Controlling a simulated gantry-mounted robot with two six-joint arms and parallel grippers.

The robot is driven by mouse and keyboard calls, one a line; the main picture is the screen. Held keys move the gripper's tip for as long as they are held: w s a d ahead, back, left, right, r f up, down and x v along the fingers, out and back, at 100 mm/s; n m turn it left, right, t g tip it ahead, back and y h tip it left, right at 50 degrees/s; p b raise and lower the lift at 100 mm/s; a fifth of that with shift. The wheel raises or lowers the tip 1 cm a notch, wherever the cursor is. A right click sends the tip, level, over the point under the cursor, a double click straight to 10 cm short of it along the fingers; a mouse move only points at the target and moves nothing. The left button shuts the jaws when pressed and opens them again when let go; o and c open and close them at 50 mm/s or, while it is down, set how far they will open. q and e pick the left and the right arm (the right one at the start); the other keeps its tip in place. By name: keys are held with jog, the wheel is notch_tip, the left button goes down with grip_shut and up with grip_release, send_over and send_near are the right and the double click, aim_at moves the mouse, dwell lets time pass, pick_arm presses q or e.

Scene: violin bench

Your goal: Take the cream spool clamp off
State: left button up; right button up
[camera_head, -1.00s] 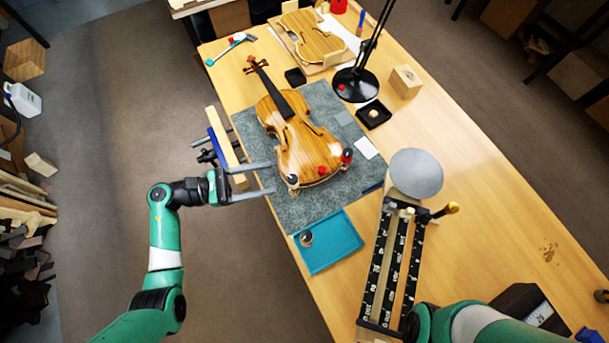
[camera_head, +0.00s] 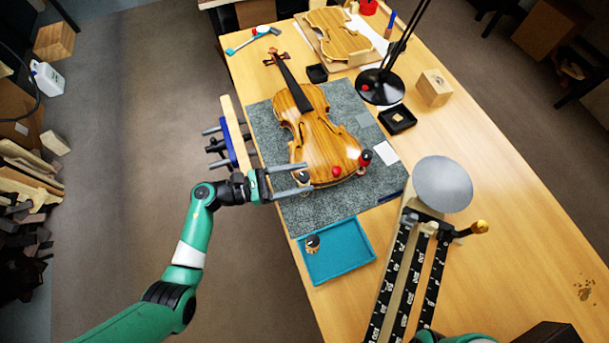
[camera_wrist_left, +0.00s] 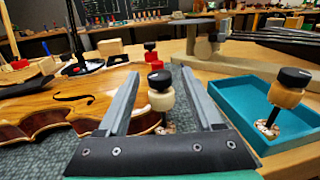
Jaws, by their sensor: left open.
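The cream spool clamp (camera_head: 302,178), with a black knob, stands at the lower edge of the violin (camera_head: 320,140). In the left wrist view the cream clamp (camera_wrist_left: 161,98) shows between the two fingers, its foot partly hidden. My left gripper (camera_head: 309,178) is open, its fingers on either side of the clamp; I cannot tell whether they touch it. A red clamp (camera_head: 337,171) and a dark-topped red clamp (camera_head: 365,159) sit further along the violin's edge. My right gripper is out of view.
The violin lies on a grey mat (camera_head: 310,215). A balance scale (camera_head: 442,185) stands to the right of the tray. A black lamp base (camera_head: 381,87) and a wooden block (camera_head: 434,88) stand further back. The bench's right side is mostly clear.

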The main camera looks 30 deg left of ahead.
pick_arm(q)
jog(key=shift+w+d, duration=0.5)
jog(key=shift+d, duration=0.05)
jog(key=shift+c, duration=0.4)
grip_shut()
